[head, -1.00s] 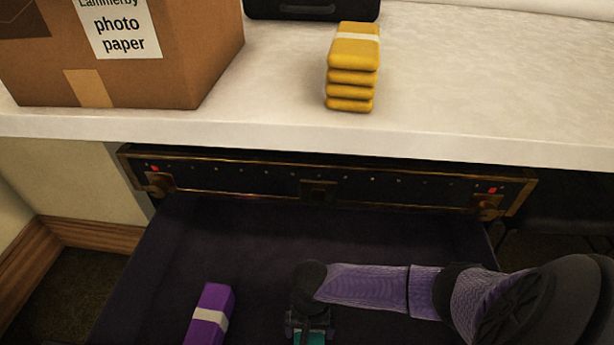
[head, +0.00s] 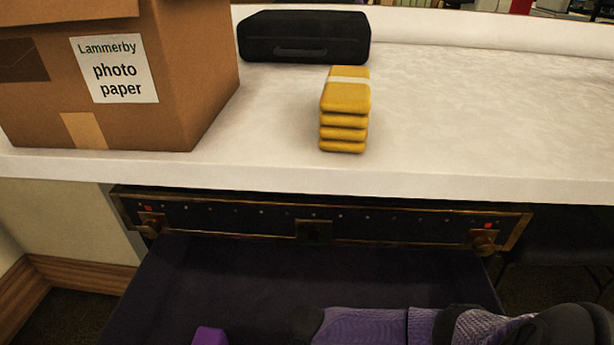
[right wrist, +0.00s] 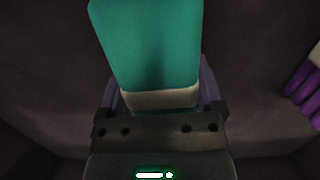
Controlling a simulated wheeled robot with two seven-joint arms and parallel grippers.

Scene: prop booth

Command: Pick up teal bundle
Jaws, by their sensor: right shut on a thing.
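The teal bundle (right wrist: 150,50) with its pale band fills the upper middle of the right wrist view. My right gripper (right wrist: 160,97) is shut on it, one finger on each side near the band. The gripper end and the teal bundle are cut off below that picture. I cannot tell whether the bundle is clear of the drawer floor. My left gripper is not in view.
On the white counter (head: 450,120) above are a stack of yellow bundles (head: 345,105), a black case (head: 303,38) and a photo paper box (head: 190,80). The counter's right side is clear.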

